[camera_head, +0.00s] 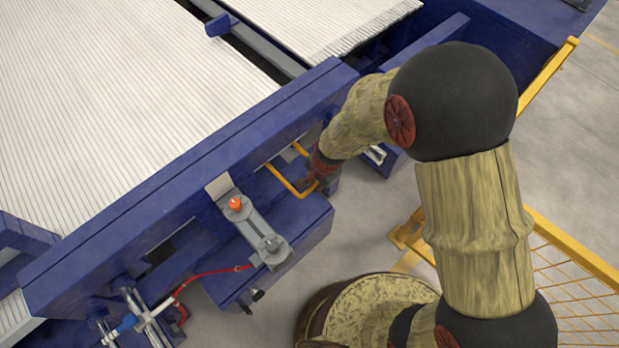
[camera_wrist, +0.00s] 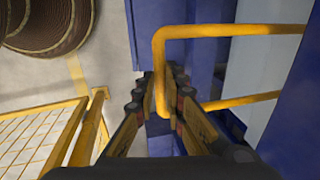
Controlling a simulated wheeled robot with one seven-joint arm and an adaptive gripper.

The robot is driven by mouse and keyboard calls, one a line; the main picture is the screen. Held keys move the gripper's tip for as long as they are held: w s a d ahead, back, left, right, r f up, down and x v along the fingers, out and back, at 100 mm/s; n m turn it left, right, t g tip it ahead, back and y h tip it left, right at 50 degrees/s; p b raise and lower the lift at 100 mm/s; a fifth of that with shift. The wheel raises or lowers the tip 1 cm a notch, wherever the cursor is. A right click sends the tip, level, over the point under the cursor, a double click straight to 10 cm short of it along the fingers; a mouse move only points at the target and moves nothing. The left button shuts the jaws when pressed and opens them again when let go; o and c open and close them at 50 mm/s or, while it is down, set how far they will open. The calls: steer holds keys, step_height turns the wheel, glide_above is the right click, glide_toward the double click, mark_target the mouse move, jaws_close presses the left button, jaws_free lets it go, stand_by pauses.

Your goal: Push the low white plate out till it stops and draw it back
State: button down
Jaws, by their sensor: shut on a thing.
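My gripper (camera_wrist: 164,92) is shut on the end bar of a yellow U-shaped handle (camera_wrist: 205,31). In the head view my gripper (camera_head: 316,180) is at the outer side of the blue machine frame, and the yellow handle (camera_head: 281,181) runs from it into the frame's side. A pale flat surface (camera_wrist: 262,72) shows between and beside the handle's arms in the wrist view. I cannot tell whether it is the low white plate. In the head view the frame and my arm hide the handle's inner end.
Rows of white pipes (camera_head: 120,110) lie on the blue machine (camera_head: 190,190). A yellow mesh fence (camera_head: 575,265) stands at the right. Grey floor is open near it.

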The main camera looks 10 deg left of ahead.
steer(key=shift+s+d+f, duration=0.1)
steer(key=shift+s, duration=0.1)
steer(key=c, duration=2.1)
jaws_free()
steer(key=shift+d, duration=0.15)
steer(key=shift+o, duration=1.3)
step_height(320, 180, up, 12)
steer(key=s+d, duration=0.1)
steer(key=shift+s+d, duration=0.2)
steer(key=shift+d, duration=0.1)
